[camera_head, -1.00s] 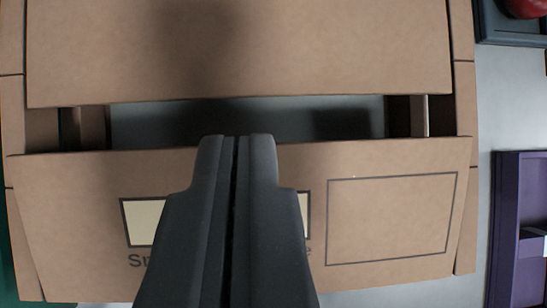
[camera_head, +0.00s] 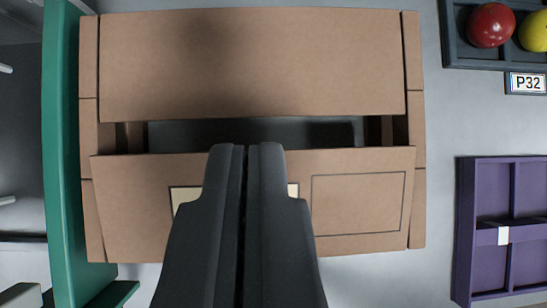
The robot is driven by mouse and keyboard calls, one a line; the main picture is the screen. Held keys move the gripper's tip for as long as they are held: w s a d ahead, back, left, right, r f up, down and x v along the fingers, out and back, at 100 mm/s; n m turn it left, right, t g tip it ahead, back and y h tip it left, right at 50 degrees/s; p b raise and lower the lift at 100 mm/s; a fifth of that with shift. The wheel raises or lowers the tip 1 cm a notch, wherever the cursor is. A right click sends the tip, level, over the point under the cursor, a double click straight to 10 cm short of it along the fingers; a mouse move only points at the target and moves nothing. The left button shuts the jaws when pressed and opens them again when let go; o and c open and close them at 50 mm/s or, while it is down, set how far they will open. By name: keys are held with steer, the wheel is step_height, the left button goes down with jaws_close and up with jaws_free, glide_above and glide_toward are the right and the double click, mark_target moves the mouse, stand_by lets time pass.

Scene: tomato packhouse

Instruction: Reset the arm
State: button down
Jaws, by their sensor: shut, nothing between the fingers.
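My gripper (camera_head: 245,150) is shut, with its two dark fingers side by side and nothing between them. It points at a brown cardboard box (camera_head: 250,62) in the middle of the view and stands above it. The box's two large flaps lie nearly closed, with a dark gap between them. The fingers hide part of the near flap (camera_head: 355,205), which bears a printed frame and a pale label.
A green bar (camera_head: 62,150) runs along the box's left side. At the right, a dark tray (camera_head: 458,50) holds a red tomato (camera_head: 491,25) and a yellow one (camera_head: 536,32) above a "P32" label (camera_head: 526,83). A purple divided tray (camera_head: 466,230) lies below. Grey surface between is clear.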

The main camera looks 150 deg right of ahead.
steer(key=s+d+r+n+t+y, duration=0.1)
steer(key=s+d+r+t, duration=0.15)
steer(key=r, duration=1.05)
steer(key=s+d+r+n+t, duration=0.2)
steer(key=s+d+r, duration=0.1)
steer(key=r, duration=0.9)
steer(key=s+d+r+n+t+y, duration=0.2)
steer(key=s+r+n+t+y, duration=0.1)
steer(key=s+r, duration=1.4)
step_height(320, 180, up, 4)
steer(key=shift+s+d+f+n+t, duration=0.15)
steer(key=shift+d+f+n+t, duration=0.2)
steer(key=shift+n+t, duration=0.7)
steer(key=shift+r+m, duration=0.1)
steer(key=shift+m, duration=0.15)
